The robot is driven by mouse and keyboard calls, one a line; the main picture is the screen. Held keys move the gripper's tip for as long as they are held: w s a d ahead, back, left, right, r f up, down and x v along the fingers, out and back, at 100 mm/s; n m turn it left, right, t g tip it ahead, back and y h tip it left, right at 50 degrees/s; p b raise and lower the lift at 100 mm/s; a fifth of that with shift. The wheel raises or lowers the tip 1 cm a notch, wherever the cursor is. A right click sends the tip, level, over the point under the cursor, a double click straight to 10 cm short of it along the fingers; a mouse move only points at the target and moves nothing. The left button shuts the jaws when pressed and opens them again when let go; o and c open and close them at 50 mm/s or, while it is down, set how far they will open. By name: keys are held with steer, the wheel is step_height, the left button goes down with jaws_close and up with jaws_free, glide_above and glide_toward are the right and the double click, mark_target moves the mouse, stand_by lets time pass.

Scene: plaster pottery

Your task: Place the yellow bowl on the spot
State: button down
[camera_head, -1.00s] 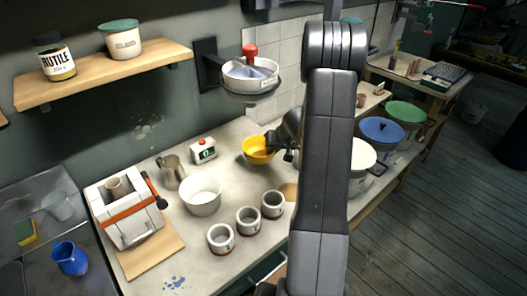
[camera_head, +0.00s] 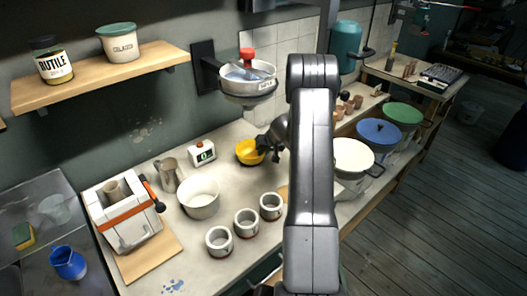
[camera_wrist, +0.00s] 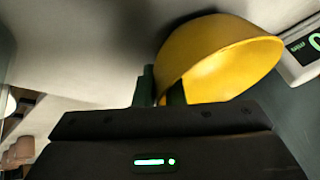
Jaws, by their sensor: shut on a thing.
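The yellow bowl (camera_head: 247,153) is at the back of the pale counter, right of the small white scale. My gripper (camera_head: 262,147) is at the bowl's right side, shut on its wall. In the wrist view the yellow bowl (camera_wrist: 225,60) is large and looks tilted in that picture, with the dark fingers of my gripper (camera_wrist: 160,88) at its rim. I cannot tell whether the bowl touches the counter. A tan round patch (camera_head: 283,192) on the counter is partly hidden behind my arm; I cannot tell whether it is the spot.
The white scale (camera_head: 202,154), a metal pitcher (camera_head: 170,176), a white bowl (camera_head: 200,198) and three mugs (camera_head: 246,222) stand near the yellow bowl. A wall-mounted basin (camera_head: 248,85) hangs above it. Lidded tubs (camera_head: 354,156) stand to the right. Blue splashes (camera_head: 174,286) mark the front counter.

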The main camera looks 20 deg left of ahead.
steer(key=shift+f, duration=0.2)
steer(key=c, duration=1.5)
jaws_free()
steer(key=v, duration=1.2)
steer(key=shift+r, duration=0.1)
steer(key=shift+s, duration=0.1)
